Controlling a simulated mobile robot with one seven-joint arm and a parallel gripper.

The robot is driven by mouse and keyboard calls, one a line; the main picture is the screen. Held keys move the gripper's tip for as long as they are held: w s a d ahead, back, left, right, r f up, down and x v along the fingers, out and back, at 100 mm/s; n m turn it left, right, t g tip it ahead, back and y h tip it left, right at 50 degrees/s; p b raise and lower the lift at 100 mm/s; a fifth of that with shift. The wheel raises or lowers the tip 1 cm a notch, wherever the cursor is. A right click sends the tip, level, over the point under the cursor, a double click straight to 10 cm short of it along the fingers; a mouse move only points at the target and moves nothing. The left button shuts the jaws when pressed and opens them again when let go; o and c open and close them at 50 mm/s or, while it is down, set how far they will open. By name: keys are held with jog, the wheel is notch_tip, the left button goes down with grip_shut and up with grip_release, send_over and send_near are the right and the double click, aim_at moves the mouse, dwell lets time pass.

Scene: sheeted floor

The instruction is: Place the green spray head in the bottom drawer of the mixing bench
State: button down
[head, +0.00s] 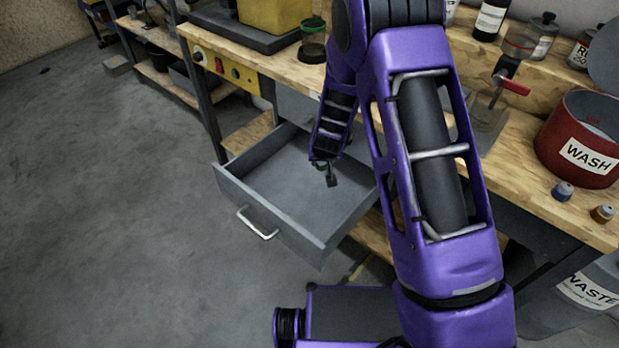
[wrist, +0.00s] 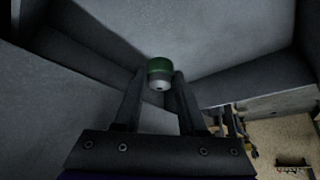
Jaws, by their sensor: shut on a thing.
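The green spray head (wrist: 160,72) is a small piece with a green band and a pale end, seen in the wrist view between my fingertips. My gripper (wrist: 159,82) is shut on it. The height of the spray head above the drawer floor is hard to tell.
On the bench stand a red WASH tub (head: 579,140), a small green-banded jar (head: 312,42), a yellow container (head: 272,14) and several bottles. A WASTE bin (head: 585,295) stands on the floor at the lower right. The floor left of the drawer is clear.

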jog(key=b, duration=0.1)
send_over(318, 187)
jog(key=s, duration=0.2)
notch_tip(318, 187, down, 7)
jog(key=shift+w+f, duration=0.1)
jog(key=shift+f, duration=0.1)
jog(key=shift+f+b, duration=0.4)
jog(key=shift+f, duration=1.4)
jog(key=shift+f, duration=0.1)
jog(key=shift+f, duration=0.15)
jog(key=shift+c, duration=2.4)
grip_release()
jog(key=shift+r, duration=0.4)
jog(key=p+v, duration=0.1)
jog(key=v, duration=1)
jog(key=shift+s+r+p, duration=0.25)
jog(key=shift+r+p, duration=0.05)
jog(key=shift+p, duration=0.1)
